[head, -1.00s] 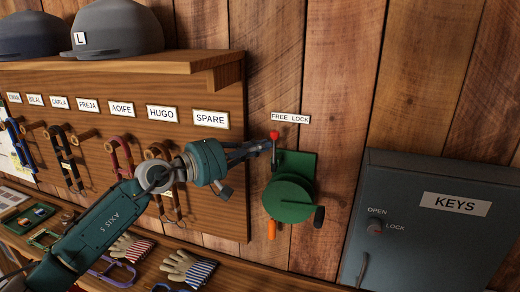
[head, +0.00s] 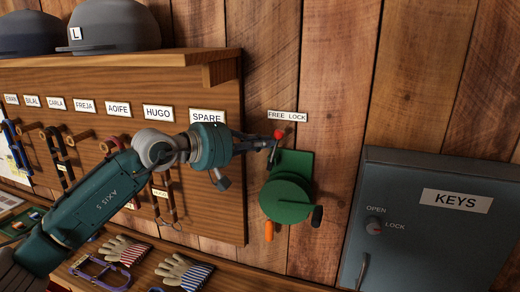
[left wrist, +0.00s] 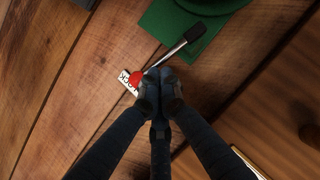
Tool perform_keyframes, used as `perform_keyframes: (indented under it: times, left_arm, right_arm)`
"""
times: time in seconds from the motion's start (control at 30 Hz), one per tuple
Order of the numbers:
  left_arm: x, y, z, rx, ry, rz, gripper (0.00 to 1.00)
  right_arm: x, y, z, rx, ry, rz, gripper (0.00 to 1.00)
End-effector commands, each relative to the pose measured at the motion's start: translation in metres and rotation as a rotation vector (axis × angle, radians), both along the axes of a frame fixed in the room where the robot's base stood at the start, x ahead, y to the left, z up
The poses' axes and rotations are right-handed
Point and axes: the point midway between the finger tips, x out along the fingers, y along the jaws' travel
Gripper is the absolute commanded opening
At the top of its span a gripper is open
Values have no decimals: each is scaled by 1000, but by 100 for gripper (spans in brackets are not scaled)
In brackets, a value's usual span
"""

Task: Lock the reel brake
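The green reel (head: 288,198) is fixed to the plank wall, with an orange piece and a black handle at its lower edge. Its brake lever has a red knob (head: 279,134) and stands just under the FREE LOCK label (head: 288,116), leaning slightly right. My left gripper (head: 268,143) reaches in from the left, its tips at the lever just below the knob. In the left wrist view the gripper's fingers (left wrist: 158,88) are together and partly cover the red knob (left wrist: 136,79) and label; I see no lever between them. My right gripper is not in view.
A grey KEYS box (head: 430,235) with an OPEN/LOCK dial is on the wall at right. A wooden rack (head: 215,90) with name tags, pegs and hanging tack is at left. Gloves (head: 185,271) lie on the shelf below.

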Motion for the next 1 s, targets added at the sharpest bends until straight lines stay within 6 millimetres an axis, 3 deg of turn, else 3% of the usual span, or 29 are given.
perform_keyframes:
  times: [0.5,1.0]
  left_arm:
    - [-5,-16,1,239,-80,0,0]
    - [-6,-20,1,314,-101,1,0]
  right_arm:
    - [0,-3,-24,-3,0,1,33]
    - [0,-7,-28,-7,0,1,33]
